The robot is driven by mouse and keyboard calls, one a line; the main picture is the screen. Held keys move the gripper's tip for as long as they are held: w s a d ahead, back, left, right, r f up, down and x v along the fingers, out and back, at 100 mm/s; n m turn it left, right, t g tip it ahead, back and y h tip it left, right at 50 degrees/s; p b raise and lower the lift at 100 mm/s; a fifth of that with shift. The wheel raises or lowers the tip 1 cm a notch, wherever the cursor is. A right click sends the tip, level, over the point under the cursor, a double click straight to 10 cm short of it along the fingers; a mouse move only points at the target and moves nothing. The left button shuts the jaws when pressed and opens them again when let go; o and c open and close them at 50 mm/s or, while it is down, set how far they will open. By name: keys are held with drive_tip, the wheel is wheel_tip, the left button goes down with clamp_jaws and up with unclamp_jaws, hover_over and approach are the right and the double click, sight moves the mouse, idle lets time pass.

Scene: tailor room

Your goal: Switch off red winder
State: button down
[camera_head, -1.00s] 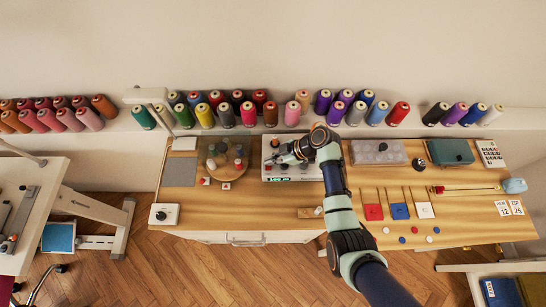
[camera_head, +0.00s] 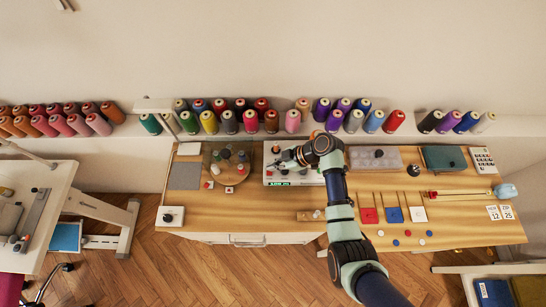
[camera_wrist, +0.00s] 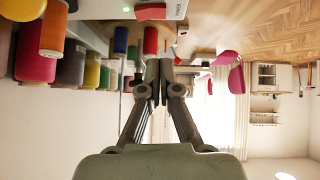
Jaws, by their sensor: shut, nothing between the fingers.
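The winder is a pale grey box (camera_head: 277,178) with a green-lit display on its front, in the middle of the wooden table in the head view. My arm covers its right part, and small details on it are hard to make out. My gripper (camera_head: 277,164) is over the winder's left part. In the wrist view my gripper (camera_wrist: 158,68) is shut, with nothing between its fingers. Beyond the fingertips, a white panel with a red piece (camera_wrist: 151,12) and small lettering shows at the top edge. A red spool (camera_wrist: 151,40) appears just past the fingertips. Contact cannot be told.
A round stand with small bobbins (camera_head: 226,158) is left of the winder. A clear-lidded box (camera_head: 362,158) and a green box (camera_head: 443,158) are to the right. Many thread spools line the shelf behind. The table front is mostly clear around a small wooden block (camera_head: 310,215).

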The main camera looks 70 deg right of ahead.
drive_tip(key=v, duration=0.9)
drive_tip(key=shift+s, duration=0.25)
drive_tip(key=shift+a+f, duration=0.1)
drive_tip(key=shift+f, duration=0.05)
drive_tip(key=b+x, duration=0.1)
drive_tip(key=x, duration=0.2)
drive_tip(key=d+b+x, duration=0.1)
drive_tip(key=b+x, duration=0.1)
drive_tip(key=x, duration=0.1)
drive_tip(key=b+x, duration=0.1)
drive_tip(key=x, duration=0.3)
drive_tip(key=shift+w+d+f+b, duration=0.1)
drive_tip(key=shift+w+d+b, duration=0.15)
drive_tip(key=shift+b, duration=0.1)
drive_tip(key=shift+d+f+h, duration=0.15)
drive_tip(key=shift+f, duration=0.45)
drive_tip(key=shift+d+f+h, duration=0.1)
drive_tip(key=shift+f+h, duration=0.05)
drive_tip(key=shift+f, duration=1)
drive_tip(key=shift+d, duration=0.1)
drive_tip(key=shift+b, duration=0.3)
